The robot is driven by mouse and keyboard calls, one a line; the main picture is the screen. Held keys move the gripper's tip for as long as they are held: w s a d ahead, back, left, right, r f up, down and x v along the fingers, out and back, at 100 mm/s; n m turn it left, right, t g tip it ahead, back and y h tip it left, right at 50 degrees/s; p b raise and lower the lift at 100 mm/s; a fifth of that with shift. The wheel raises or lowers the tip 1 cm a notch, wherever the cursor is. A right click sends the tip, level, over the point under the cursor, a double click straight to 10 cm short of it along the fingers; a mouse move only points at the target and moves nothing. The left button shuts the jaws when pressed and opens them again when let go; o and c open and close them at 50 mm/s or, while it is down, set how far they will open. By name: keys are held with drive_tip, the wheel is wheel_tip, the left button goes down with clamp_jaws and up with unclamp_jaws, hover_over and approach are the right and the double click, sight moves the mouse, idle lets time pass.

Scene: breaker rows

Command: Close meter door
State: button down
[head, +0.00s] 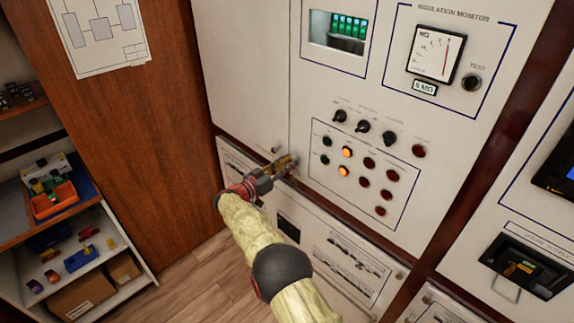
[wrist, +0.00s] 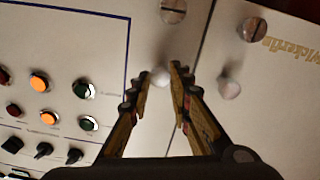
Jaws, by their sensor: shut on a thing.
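The meter door (head: 300,100) appears to be the large pale panel carrying the insulation monitor meter (head: 434,53) and several lamps and switches. In the head view my gripper (head: 291,161) is at its lower left edge, beside the vertical seam. In the wrist view my gripper (wrist: 160,77) has its fingertips closed around a small round pale knob (wrist: 160,76) on the panel with the coloured buttons, beside the seam. The fingers hide the knob in the head view. I cannot tell whether the panel sits flush or slightly ajar.
A neighbouring pale panel (head: 240,75) stands left of the seam, with its own knob (head: 275,150). A lower panel (head: 345,265) lies beneath. A shelf unit with an orange bin (head: 53,199) stands at left. Wooden floor (head: 195,285) is clear between shelf and cabinet.

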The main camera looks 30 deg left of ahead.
drive_tip(key=shift+w+r, duration=0.2)
drive_tip(key=shift+r, duration=0.15)
drive_tip(key=c, duration=2)
unclamp_jaws()
drive_tip(key=shift+w, duration=0.1)
drive_tip(key=shift+o, duration=0.6)
drive_tip(key=shift+w+f, duration=0.2)
drive_tip(key=shift+f, duration=0.05)
drive_tip(key=shift+o, duration=1.3)
drive_tip(key=shift+s+f, duration=0.1)
drive_tip(key=shift+s, duration=0.05)
drive_tip(key=v, duration=1.2)
